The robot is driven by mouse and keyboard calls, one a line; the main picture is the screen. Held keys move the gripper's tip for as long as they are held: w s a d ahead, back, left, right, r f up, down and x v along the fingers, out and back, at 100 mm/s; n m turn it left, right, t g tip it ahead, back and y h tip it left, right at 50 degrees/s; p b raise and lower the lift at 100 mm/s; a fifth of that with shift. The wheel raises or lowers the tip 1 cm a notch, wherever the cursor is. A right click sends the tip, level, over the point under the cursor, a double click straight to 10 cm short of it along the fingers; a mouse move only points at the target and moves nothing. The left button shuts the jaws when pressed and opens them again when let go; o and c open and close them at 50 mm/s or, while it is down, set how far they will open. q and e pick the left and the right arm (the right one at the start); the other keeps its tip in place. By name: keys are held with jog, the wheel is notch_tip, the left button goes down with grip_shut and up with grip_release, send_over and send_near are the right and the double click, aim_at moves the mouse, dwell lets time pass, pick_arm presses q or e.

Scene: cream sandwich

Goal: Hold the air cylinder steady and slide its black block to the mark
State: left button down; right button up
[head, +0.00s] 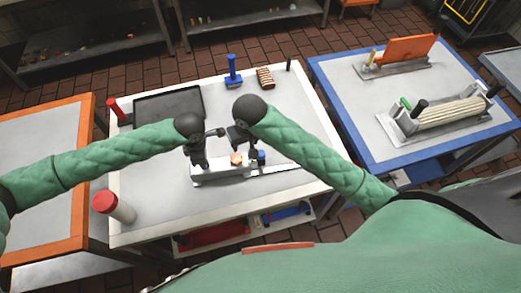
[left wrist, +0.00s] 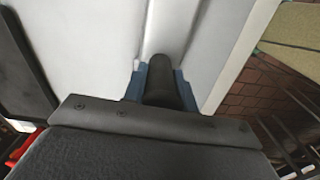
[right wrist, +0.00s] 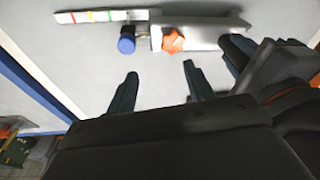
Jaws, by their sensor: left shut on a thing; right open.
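The air cylinder appears as a pale metal unit (head: 222,174) on the middle table, with an orange knob (right wrist: 172,42) and a blue cap (right wrist: 127,41). A strip with red, yellow and green marks (right wrist: 100,16) extends from it in the right wrist view. My left gripper (head: 200,162) is at its left end. In the left wrist view its blue fingers are shut around a dark round post (left wrist: 161,82). My right gripper (head: 238,143) is open and empty above the unit, fingertips (right wrist: 160,74) apart from the knob and cap.
A black tray (head: 168,103) lies at the back left. A red-capped bottle (head: 113,206) stands at the front left. A blue stand (head: 233,72) and a brown ribbed block (head: 265,78) are at the back. The table's right side is mostly clear.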

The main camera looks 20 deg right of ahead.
jog(key=w+d+g, duration=0.2)
jog(key=d, duration=0.3)
jog(key=shift+m+h, duration=0.3)
jog(key=shift+h, duration=0.1)
jog(key=f, duration=1.1)
jog(key=shift+s+d+f, duration=0.1)
jog(key=shift+s+d, duration=0.1)
jog(key=shift+d, duration=0.05)
jog(key=shift+c, duration=0.2)
grip_shut()
